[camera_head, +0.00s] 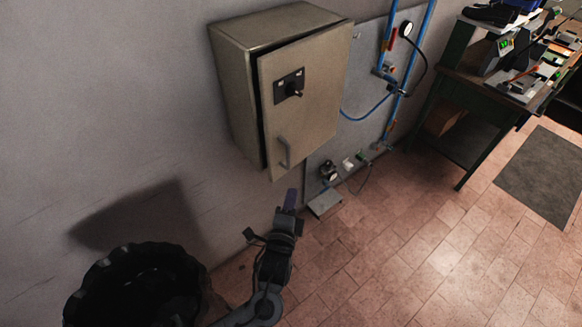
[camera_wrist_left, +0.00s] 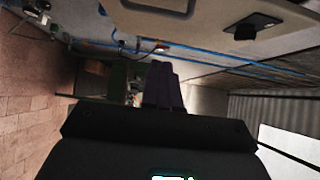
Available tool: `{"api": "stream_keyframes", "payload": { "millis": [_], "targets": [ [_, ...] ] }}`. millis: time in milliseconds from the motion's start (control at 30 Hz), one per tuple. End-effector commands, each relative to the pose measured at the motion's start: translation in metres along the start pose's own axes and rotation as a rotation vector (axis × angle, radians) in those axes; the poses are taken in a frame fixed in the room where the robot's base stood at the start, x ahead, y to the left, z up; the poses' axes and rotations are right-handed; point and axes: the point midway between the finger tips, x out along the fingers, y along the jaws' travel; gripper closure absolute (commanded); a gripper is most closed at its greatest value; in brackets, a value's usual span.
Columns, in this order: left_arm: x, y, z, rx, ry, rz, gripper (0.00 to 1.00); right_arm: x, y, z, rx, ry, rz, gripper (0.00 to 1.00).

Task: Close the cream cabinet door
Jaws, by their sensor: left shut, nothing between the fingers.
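The cream cabinet (camera_head: 232,85) hangs on the grey wall in the head view. Its door (camera_head: 308,100) stands slightly ajar, with a dark gap along its left edge. The door has a black latch knob (camera_head: 291,87) and a pale handle (camera_head: 284,153). My left gripper (camera_head: 290,199) is below the door's lower left part, with its fingers together and empty. In the left wrist view, the shut fingers (camera_wrist_left: 163,88) point ahead, and the door (camera_wrist_left: 205,18) with its black knob (camera_wrist_left: 252,27) fills the top. My right gripper is not in view.
Blue pipes (camera_head: 397,80) and a gauge (camera_head: 406,29) run on a panel right of the cabinet. A green workbench (camera_head: 462,95) with tools stands at the upper right. A black round bin (camera_head: 140,285) is at the lower left.

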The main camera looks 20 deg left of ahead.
Motion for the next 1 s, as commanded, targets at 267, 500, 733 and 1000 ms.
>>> {"api": "stream_keyframes", "payload": {
  "millis": [267,500,733,1000],
  "targets": [
    [0.045,-0.002,0.001,0.001,-0.002,0.0,1.0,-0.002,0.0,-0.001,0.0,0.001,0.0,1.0],
    [0.089,-0.001,0.001,-0.001,-0.002,0.002,1.0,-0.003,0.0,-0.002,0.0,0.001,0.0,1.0],
    [0.109,0.0,0.02,-0.001,-0.001,0.003,1.0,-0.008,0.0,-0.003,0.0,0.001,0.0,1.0],
    [0.117,0.001,0.028,-0.002,0.0,0.003,1.0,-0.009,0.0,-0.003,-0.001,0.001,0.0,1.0]
  ]
}}
